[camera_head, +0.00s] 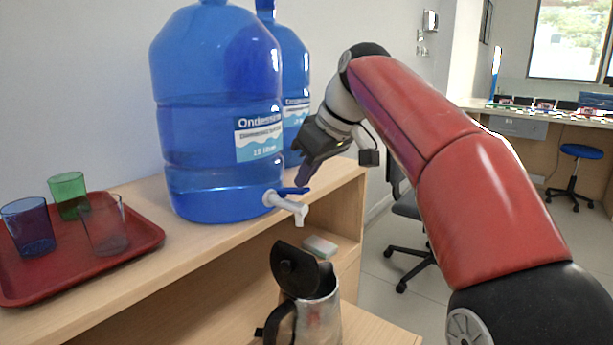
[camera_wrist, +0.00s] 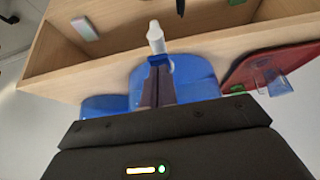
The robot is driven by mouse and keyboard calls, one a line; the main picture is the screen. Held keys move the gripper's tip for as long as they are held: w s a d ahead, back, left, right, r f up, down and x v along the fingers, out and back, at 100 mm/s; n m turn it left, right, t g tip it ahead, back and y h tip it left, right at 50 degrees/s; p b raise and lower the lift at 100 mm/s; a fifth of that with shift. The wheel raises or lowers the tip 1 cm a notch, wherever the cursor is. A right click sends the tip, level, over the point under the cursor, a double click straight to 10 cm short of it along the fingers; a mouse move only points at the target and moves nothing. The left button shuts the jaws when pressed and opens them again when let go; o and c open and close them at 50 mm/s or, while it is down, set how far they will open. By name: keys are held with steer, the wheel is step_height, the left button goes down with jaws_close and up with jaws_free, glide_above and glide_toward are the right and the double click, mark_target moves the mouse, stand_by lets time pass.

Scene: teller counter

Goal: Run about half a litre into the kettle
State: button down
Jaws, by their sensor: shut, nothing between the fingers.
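The metal kettle (camera_head: 317,322) stands upright on the lower board, its black lid (camera_head: 296,268) tipped open and its dark handle to the left. Its inside is hidden. Above it, the white tap (camera_head: 288,204) with a blue lever (camera_head: 291,190) sticks out of the large blue water bottle (camera_head: 218,130); no stream of water shows. My gripper (camera_head: 303,180) is shut and empty, fingertips just above the lever. In the wrist view the shut fingers (camera_wrist: 158,88) reach to the tap (camera_wrist: 155,38); whether they touch the lever I cannot tell.
A red tray (camera_head: 100,268) with several coloured cups stands left of the bottle on the upper board. A second blue bottle (camera_head: 295,75) stands behind. A small pale block (camera_head: 320,246) lies on the shelf behind the kettle.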

steer(key=b, duration=0.1)
steer(key=f+b, duration=0.1)
steer(key=b, duration=0.1)
steer(key=shift+s+d+f+t+y, duration=0.15)
steer(key=shift+d+t+y, duration=0.15)
steer(key=shift+y, duration=0.1)
steer(key=b, duration=0.1)
steer(key=y+b, duration=0.1)
steer(key=b, duration=0.1)
steer(key=shift+s+d+f+t, duration=0.2)
steer(key=shift+f+t, duration=0.1)
steer(key=shift+t, duration=0.1)
steer(key=shift+r, duration=0.2)
stand_by(6.4)
